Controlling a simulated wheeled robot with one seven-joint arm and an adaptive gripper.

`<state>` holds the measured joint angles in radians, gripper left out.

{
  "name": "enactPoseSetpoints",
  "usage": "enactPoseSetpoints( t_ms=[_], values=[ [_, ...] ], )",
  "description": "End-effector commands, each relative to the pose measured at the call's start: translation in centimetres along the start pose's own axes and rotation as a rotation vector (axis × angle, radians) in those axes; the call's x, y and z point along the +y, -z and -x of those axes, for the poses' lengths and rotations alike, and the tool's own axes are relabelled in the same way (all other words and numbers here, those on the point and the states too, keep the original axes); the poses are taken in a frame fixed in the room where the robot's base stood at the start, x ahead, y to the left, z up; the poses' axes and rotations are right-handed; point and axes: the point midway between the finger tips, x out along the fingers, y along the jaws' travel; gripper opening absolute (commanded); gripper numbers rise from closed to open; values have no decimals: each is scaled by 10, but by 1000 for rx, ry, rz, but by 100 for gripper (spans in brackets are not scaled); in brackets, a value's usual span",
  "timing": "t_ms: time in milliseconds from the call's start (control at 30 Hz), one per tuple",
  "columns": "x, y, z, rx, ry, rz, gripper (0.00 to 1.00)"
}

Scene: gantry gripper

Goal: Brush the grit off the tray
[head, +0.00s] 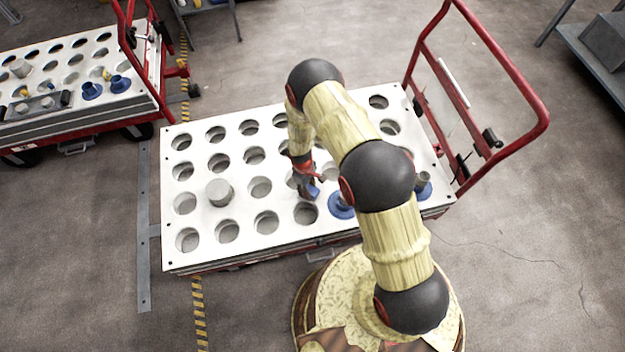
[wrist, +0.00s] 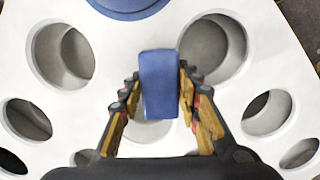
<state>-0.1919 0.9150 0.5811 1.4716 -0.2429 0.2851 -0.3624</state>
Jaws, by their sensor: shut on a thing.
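The white tray (head: 205,250) with rows of round holes lies on top of a red-handled cart. Its white surface also shows in the wrist view (wrist: 215,95). My gripper (head: 306,183) is over the middle of the tray. In the wrist view my gripper (wrist: 158,88) is shut on a blue block-shaped thing (wrist: 158,75), held between the fingers above the holes. My arm hides part of the tray.
A grey cylinder (head: 218,193) stands in a tray hole at left. Blue-flanged parts (head: 339,207) (head: 423,188) sit near the front right. The cart's red handle (head: 535,110) rises at right. Another loaded cart (head: 85,110) stands back left. The tray's left side is mostly clear.

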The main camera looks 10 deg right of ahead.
Motion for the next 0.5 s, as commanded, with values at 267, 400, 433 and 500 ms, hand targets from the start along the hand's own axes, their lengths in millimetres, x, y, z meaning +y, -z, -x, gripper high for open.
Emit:
enactPoseSetpoints(
  t_ms=[267,400,433,500],
  values=[
    [0,0,37,3,-2,-2,9],
    [0,0,50,4,-2,-3,9],
    [0,0,53,4,-2,-3,9],
    [0,-1,59,4,-2,-3,9]
  ],
)
